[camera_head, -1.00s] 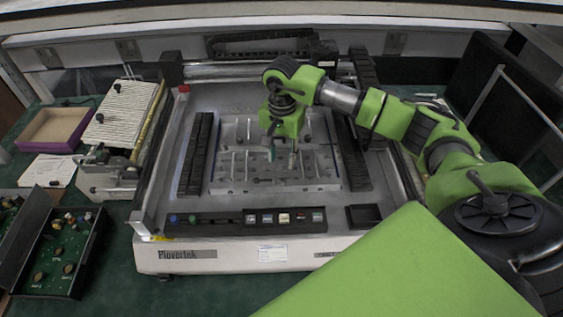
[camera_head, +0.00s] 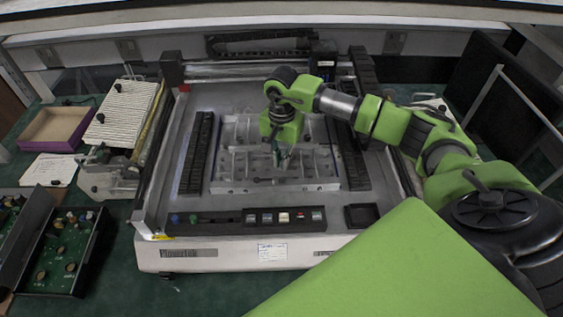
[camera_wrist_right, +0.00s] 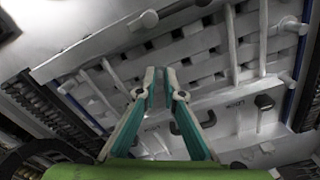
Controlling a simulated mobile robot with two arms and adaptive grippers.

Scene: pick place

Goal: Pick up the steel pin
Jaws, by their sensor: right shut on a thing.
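My right gripper (camera_head: 281,155) is over the metal fixture plate (camera_head: 230,187) on the machine bed, its green fingers pointing down. In the right wrist view its two teal-and-white fingers (camera_wrist_right: 160,76) are drawn close together, shut on a thin piece, which I take to be the steel pin. The fingers hide most of that piece, and I cannot tell whether it is clear of the plate. Other slim metal pins stand out from the plate, such as one pin (camera_wrist_right: 232,42) to the right of the fingers. My left gripper is not in view.
The plate sits between two black cable chains (camera_head: 196,152) inside the machine frame. A button panel (camera_head: 245,220) runs along the front. To the left are a ribbed grey block (camera_head: 120,113), an open purple-edged tray (camera_head: 53,128) and a circuit board (camera_head: 62,250).

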